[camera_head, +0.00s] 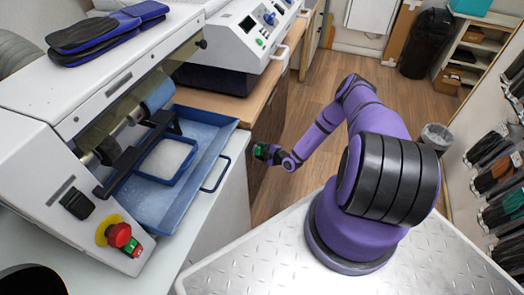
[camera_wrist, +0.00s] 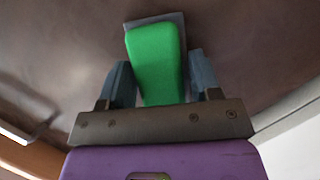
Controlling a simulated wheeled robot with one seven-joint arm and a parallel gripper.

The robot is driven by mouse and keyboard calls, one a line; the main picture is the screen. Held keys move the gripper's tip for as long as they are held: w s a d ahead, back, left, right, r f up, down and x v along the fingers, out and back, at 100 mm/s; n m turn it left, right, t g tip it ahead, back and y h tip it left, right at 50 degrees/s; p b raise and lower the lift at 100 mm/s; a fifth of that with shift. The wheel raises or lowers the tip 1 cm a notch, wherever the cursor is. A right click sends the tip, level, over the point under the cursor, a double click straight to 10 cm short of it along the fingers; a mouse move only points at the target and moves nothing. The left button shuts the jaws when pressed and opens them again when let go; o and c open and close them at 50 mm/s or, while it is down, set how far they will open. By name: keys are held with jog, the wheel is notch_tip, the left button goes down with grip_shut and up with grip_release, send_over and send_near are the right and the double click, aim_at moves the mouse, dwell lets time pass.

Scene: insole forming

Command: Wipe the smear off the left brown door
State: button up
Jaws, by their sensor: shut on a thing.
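My gripper (camera_wrist: 162,82) is shut on a green block with a grey pad (camera_wrist: 154,60) at its far end. The pad is close to or against a brown door (camera_wrist: 255,45), and I cannot tell whether it touches. In the head view my gripper (camera_head: 266,153) is low beside the brown cabinet front (camera_head: 271,120) under the wooden counter, with the green block at its tip. The brown surface looks blotchy in the wrist view, but I cannot make out a distinct smear. The block hides part of the surface.
A bar-like handle (camera_wrist: 22,128) shows at the left of the wrist view. In the head view, a white machine with a blue tray (camera_head: 208,140) stands left of my arm. Wooden floor (camera_head: 305,98) is open behind the arm, and a shelf rack (camera_head: 495,160) stands right.

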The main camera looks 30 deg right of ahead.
jog(key=shift+s+d, duration=0.85)
jog(key=shift+s, duration=0.35)
jog(key=shift+s+d, duration=0.85)
jog(key=shift+s, duration=0.3)
jog(key=shift+s+d, duration=0.95)
jog(key=shift+s, duration=0.2)
